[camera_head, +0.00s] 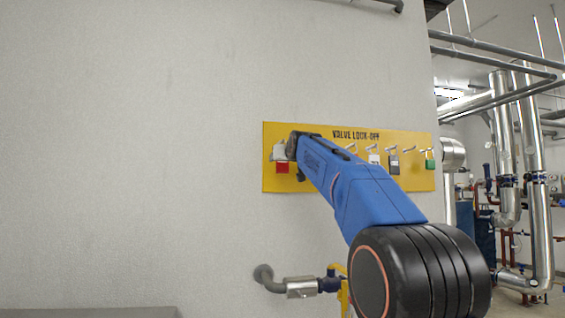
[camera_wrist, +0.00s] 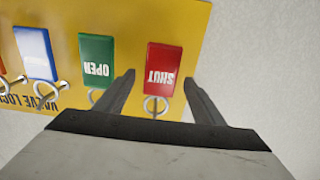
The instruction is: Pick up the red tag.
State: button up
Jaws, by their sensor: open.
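The red tag (camera_wrist: 163,69), marked SHUT, hangs from a ring and hook on the yellow VALVE LOCK-OFF board; it appears upside down in the wrist view. In the head view the red tag (camera_head: 282,168) shows near the board's left end, just below my gripper (camera_head: 279,152). In the wrist view my gripper (camera_wrist: 159,79) is open, with one finger on each side of the red tag in the picture. I see no clear contact. A green OPEN tag (camera_wrist: 96,62) hangs just left of the left finger.
A blue-and-white tag (camera_wrist: 36,54) hangs further left in the wrist view. The yellow board (camera_head: 415,135) also carries a white padlock (camera_head: 374,158), a dark padlock (camera_head: 394,164) and a green padlock (camera_head: 429,163). A valved pipe (camera_head: 300,287) juts from the wall below. Wall left of the board is clear.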

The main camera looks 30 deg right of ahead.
jog(key=shift+x, duration=1.4)
jog(key=c, duration=1.1)
jog(key=shift+r, duration=0.6)
jog(key=v, duration=1.8)
jog(key=shift+r, duration=0.15)
jog(key=shift+x, duration=5.9)
